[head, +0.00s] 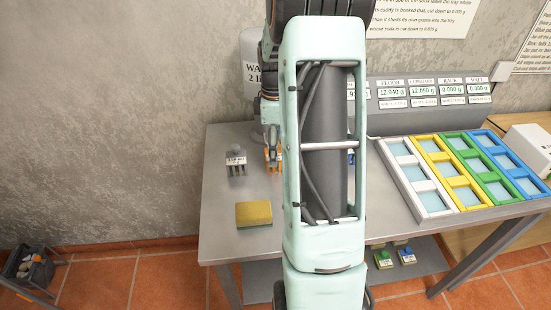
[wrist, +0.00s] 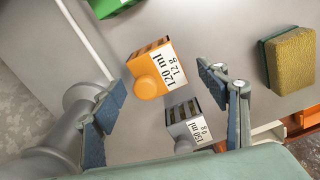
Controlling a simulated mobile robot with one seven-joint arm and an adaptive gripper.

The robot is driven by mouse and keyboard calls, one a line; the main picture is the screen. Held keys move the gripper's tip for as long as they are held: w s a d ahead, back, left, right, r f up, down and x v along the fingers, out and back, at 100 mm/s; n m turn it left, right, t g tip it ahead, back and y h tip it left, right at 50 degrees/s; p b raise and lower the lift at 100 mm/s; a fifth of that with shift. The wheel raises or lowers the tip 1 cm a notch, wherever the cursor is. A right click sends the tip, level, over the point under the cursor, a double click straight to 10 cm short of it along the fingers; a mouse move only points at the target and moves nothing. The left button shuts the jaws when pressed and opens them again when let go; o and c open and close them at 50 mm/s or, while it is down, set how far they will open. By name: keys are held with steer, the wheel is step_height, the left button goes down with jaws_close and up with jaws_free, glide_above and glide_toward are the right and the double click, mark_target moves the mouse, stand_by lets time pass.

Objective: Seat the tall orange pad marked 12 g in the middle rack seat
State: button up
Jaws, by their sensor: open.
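The orange pad (wrist: 152,62) with a round orange knob and a label reading 120 ml, 12 g stands on the metal table. In the head view only bits of the orange pad (head: 268,160) show behind my gripper (head: 272,150). In the wrist view my gripper (wrist: 163,82) is open and empty, its two blue-grey fingers spread to either side of the orange pad; I see no contact. The rack seats appear to be the pale blue windows in the coloured frames; the third frame, green (head: 458,143), is in line with the display marked RACK, and its middle seat shows in the head view.
A grey pad (wrist: 186,122) marked 150 ml, 0 g stands close beside the orange one. A yellow-green sponge (head: 254,214) lies near the table's front edge. My arm hides the table's middle.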

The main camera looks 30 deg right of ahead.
steer(key=shift+f, duration=1.25)
steer(key=c, duration=1.3)
